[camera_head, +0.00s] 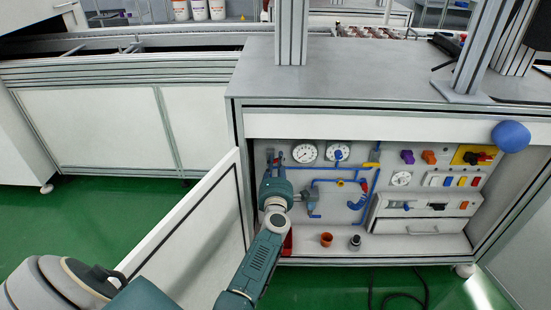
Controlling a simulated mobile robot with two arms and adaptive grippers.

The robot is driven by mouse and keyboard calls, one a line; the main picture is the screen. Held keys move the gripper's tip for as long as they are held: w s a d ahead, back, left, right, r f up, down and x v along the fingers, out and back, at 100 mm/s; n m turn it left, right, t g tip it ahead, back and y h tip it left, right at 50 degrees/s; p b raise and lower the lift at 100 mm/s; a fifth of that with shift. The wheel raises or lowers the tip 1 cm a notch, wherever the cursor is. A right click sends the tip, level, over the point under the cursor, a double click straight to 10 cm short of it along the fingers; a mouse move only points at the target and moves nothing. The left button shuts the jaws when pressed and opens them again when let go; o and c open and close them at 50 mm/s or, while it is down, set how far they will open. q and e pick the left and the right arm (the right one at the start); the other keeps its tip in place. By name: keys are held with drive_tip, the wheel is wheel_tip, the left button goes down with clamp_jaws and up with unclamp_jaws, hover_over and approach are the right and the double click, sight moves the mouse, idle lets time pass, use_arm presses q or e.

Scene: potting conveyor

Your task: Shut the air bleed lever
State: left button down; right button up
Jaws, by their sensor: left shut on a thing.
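My left arm reaches up from the bottom into the open cabinet. My left gripper (305,197) points right at the left part of the blue pipework (322,181), in front of the back panel. It is shut on a small part at the pipe there, which I take to be the air bleed lever; the gripper hides most of it, and its angle cannot be told. A yellow-handled lever (371,164) and a curved blue hose (359,198) are to the right. My right gripper is not in view.
The white cabinet door (190,240) stands open at left, close to my arm. An orange cup (326,239) and a dark fitting (355,242) stand on the cabinet floor. Switches and a drawer (420,226) are at right. A blue ball (510,136) is at the cabinet's upper right.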

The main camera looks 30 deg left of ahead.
use_arm(q)
drive_tip(key=shift+w+d+f+m+p, duration=0.1)
drive_tip(key=shift+f+m+p, duration=0.15)
drive_tip(key=shift+m, duration=0.6)
drive_tip(key=shift+w+d+f+m+p, duration=0.15)
drive_tip(key=shift+m+p, duration=0.1)
drive_tip(key=shift+m, duration=0.55)
drive_tip(key=shift+s+f+m+p, duration=0.1)
drive_tip(key=shift+f+m+p, duration=0.15)
drive_tip(key=shift+m, duration=0.6)
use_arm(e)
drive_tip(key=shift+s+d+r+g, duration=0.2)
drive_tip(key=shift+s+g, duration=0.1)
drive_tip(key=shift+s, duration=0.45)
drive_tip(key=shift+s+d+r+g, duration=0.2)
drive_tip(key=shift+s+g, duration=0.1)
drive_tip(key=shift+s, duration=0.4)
use_arm(q)
drive_tip(key=shift+m, duration=0.3)
drive_tip(key=c, duration=1.6)
unclamp_jaws()
drive_tip(key=shift+o, duration=0.2)
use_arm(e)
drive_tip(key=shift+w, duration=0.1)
use_arm(q)
drive_tip(key=v, duration=0.7)
drive_tip(key=shift+d, duration=0.2)
